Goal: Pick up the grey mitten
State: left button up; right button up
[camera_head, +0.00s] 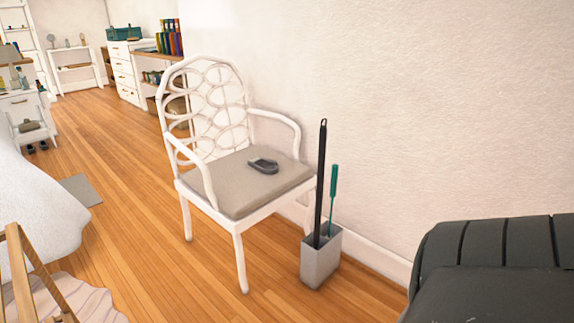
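A small dark grey object that looks like the grey mitten (263,165) lies on the beige seat cushion (232,194) of a white armchair (238,229). It is near the back right of the cushion, and its details are too small to make out. The chair has a looped openwork back and stands against the wall, with its seat facing the lower left. Neither of my grippers is in view, and nothing is touching the grey object.
A grey bin (320,258) with long-handled tools stands right of the chair. A black ribbed item (492,270) fills the lower right. A bed (35,215) and wooden frame (30,275) are at left. Wooden floor (150,215) is open before the chair.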

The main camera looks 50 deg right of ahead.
aim_at(270, 167)
jog(key=i+l+z, duration=0.15)
jog(key=z, duration=1.4)
jog(key=i+j, duration=0.25)
jog(key=i, duration=0.25)
jog(key=i+j+z, duration=0.1)
jog(key=i+j, duration=0.2)
jog(key=i, duration=0.2)
